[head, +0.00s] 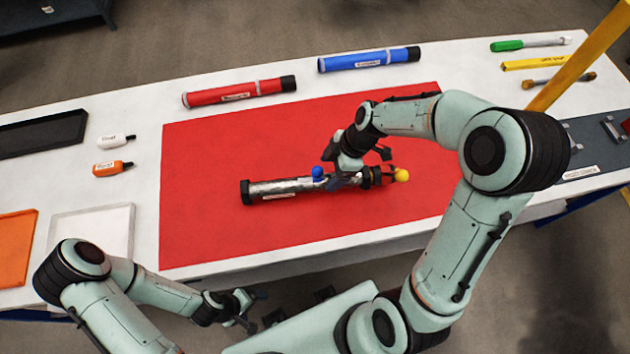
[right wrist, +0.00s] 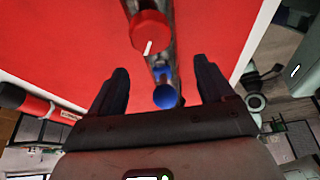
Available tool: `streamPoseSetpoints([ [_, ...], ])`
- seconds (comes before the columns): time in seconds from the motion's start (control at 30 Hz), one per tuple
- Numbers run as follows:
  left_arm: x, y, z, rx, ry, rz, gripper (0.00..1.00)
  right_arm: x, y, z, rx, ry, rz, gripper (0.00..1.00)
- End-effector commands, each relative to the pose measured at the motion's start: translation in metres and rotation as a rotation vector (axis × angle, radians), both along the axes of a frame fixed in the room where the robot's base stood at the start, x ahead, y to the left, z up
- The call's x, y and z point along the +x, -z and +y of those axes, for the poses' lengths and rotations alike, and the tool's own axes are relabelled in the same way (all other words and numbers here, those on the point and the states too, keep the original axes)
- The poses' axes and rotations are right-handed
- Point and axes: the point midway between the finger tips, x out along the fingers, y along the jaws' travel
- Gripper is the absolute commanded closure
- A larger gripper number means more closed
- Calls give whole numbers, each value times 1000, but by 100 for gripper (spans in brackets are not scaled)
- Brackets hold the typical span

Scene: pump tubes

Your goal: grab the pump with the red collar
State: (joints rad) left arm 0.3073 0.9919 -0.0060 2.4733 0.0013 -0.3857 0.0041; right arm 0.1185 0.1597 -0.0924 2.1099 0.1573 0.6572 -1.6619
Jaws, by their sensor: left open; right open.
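A silver pump (head: 285,187) with a black end cap lies on the red mat (head: 230,140). It has a blue knob (head: 317,173) on top and a yellow ball (head: 401,175) at its right end. My right gripper (head: 360,158) is over its right part and hides some of it. In the right wrist view, a round red part with a white pointer (right wrist: 149,30) sits on the pump, and the blue knob (right wrist: 164,95) lies between my open fingers (right wrist: 162,80). I cannot tell whether the fingers touch the pump. My left gripper (head: 240,308) is open and empty, off the table's front edge.
A red tube (head: 238,92) and a blue tube (head: 368,59) lie behind the mat. Tools (head: 530,43) lie at the back right. The mat's left part is clear.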

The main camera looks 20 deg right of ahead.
Motion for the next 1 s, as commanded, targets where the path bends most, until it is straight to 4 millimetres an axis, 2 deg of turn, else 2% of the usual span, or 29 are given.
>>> streamPoseSetpoints([
  [0.33, 6, -8, 0, 0, 0, -7, 14, 5, 41, 18, 1, -1, 4, 19],
  [0.63, 6, -7, 0, 0, 0, -7, 14, 6, 48, 20, 0, 1, 0, 19],
  [0.67, 6, -7, 0, 0, 0, -7, 14, 6, 47, 20, 0, 1, 1, 22],
  [0.9, 6, -7, 0, 0, 0, -7, 14, 6, 47, 20, 0, 1, 0, 100],
  [1.0, 6, -7, 0, 0, 0, -7, 14, 7, 46, 21, 1, 0, -4, 100],
])
